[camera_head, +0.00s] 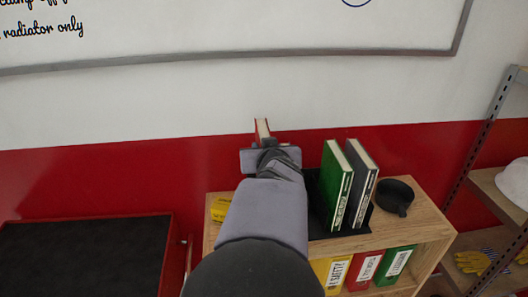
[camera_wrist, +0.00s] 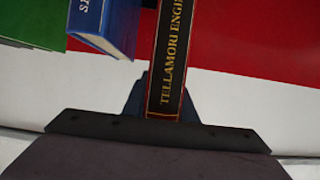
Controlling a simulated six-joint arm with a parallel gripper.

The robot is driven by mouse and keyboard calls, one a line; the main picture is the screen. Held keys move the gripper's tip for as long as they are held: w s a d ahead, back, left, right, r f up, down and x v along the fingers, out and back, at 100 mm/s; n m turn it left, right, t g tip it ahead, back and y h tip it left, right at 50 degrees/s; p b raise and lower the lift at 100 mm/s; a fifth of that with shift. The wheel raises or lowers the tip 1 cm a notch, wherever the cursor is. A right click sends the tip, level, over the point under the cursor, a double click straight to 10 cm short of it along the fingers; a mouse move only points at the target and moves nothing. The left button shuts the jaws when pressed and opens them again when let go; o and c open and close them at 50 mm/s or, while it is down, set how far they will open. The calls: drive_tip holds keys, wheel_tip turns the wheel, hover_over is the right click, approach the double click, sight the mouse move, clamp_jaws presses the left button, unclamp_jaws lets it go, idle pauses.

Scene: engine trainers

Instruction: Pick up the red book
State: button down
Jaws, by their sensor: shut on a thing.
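The red book (camera_head: 262,128) shows in the head view as red cover edges around pale pages, sticking up beyond my gripper (camera_head: 268,151). In the wrist view the held book (camera_wrist: 167,65) has a dark spine with red edges and gold lettering reading "TELLAMORI ENGI…". My gripper (camera_wrist: 163,108) is shut on it, one finger on each side of the spine. The book is held against the backdrop of the red wall band, apart from the other books. My arm hides much of the book in the head view.
A green book (camera_head: 334,188) and a dark grey-blue book (camera_head: 362,180) stand on the wooden shelf unit (camera_head: 431,229) at right. A black pan-like item (camera_head: 394,196) sits beside them. Binders (camera_head: 364,268) fill the shelf below. A metal rack (camera_head: 487,139) stands far right.

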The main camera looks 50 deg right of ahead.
sight(264, 132)
wheel_tip(264, 132, up, 8)
drive_tip(key=p, duration=0.5)
drive_tip(key=shift+f, duration=0.2)
drive_tip(key=shift+r, duration=1.1)
